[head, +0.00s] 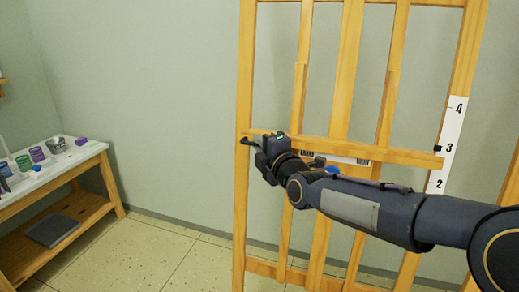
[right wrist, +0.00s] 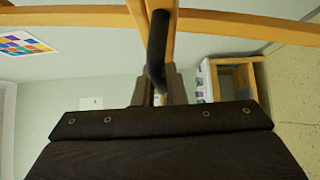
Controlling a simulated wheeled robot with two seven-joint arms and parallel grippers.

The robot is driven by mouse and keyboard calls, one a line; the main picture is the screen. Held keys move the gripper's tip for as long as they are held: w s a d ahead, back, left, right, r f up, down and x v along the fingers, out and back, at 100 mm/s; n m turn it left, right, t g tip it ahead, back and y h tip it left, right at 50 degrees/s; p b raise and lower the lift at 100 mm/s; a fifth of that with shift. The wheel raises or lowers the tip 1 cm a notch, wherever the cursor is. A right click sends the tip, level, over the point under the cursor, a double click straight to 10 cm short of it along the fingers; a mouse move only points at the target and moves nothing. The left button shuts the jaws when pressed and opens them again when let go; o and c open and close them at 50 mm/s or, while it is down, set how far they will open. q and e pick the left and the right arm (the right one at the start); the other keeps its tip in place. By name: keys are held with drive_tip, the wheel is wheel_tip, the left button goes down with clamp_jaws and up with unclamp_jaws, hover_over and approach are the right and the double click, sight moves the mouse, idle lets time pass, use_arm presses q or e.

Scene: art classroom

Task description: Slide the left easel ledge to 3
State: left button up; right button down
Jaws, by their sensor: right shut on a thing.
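A small black pointer (head: 437,149) at the ledge's right end sits level with the 3. My right gripper (head: 262,150) is at the ledge's left end, shut on a black handle, whose curved bar (right wrist: 157,50) shows between the fingers in the right wrist view. The gripper hides part of the ledge. My left gripper is out of view.
A white-topped wooden table (head: 40,170) with paint jars and cups stands at the left, with a grey item (head: 52,230) on its lower shelf. The floor between table and easel is clear. Another easel's edge (head: 512,185) shows at the far right.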

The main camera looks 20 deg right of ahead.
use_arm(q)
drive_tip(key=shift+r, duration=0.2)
use_arm(e)
drive_tip(key=shift+r, duration=0.3)
drive_tip(key=c, duration=1.5)
unclamp_jaws()
drive_tip(key=shift+f, duration=0.1)
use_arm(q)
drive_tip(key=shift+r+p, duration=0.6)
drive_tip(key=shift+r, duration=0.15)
use_arm(e)
drive_tip(key=s, duration=0.2)
drive_tip(key=s+d, duration=0.1)
drive_tip(key=s, duration=0.4)
drive_tip(key=shift+s+d, duration=0.3)
drive_tip(key=shift+s, duration=0.05)
